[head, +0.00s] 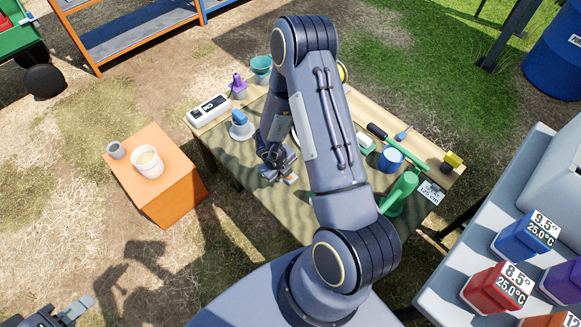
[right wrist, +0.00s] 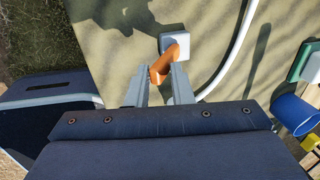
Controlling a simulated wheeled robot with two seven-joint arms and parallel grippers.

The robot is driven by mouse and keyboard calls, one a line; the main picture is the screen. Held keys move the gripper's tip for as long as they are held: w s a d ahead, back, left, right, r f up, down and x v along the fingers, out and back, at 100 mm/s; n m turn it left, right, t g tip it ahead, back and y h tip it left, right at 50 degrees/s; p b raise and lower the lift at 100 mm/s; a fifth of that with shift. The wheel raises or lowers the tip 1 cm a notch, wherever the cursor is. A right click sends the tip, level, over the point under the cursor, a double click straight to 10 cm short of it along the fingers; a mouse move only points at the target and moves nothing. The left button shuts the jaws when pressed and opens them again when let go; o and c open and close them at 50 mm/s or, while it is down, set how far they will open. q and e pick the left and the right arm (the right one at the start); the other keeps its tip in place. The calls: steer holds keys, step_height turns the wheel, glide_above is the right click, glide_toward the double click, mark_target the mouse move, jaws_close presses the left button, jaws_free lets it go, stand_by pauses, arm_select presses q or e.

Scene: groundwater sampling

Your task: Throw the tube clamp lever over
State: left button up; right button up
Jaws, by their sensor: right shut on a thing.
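The tube clamp is a small pale block (right wrist: 174,42) with an orange lever (right wrist: 163,66) on the workbench in the right wrist view. My right gripper (right wrist: 158,84) is shut on the orange lever, which rises between its two grey fingers. My arm hides part of the bench there. My left gripper (head: 76,308) is at the lower left, away from the bench; its finger opening is unclear.
A white tube (right wrist: 236,58) curves past the clamp. The workbench (head: 240,185) also holds a white meter (head: 208,110), a blue cup (head: 391,159) and a green stand (head: 399,193). An orange crate (head: 170,195) with a white bucket (head: 148,162) stands to the left.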

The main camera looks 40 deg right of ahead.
steer(key=shift+a, duration=0.15)
steer(key=shift+o, duration=0.2)
steer(key=b, duration=0.1)
steer(key=a+f+b, duration=0.1)
steer(key=b, duration=0.1)
steer(key=shift+s+a+f+h, duration=0.15)
steer(key=shift+f+h, duration=0.1)
steer(key=shift+h, duration=0.15)
steer(key=shift+a+h+b, duration=0.3)
steer(key=shift+b, duration=0.4)
steer(key=shift+s, duration=0.1)
steer(key=o, duration=0.6)
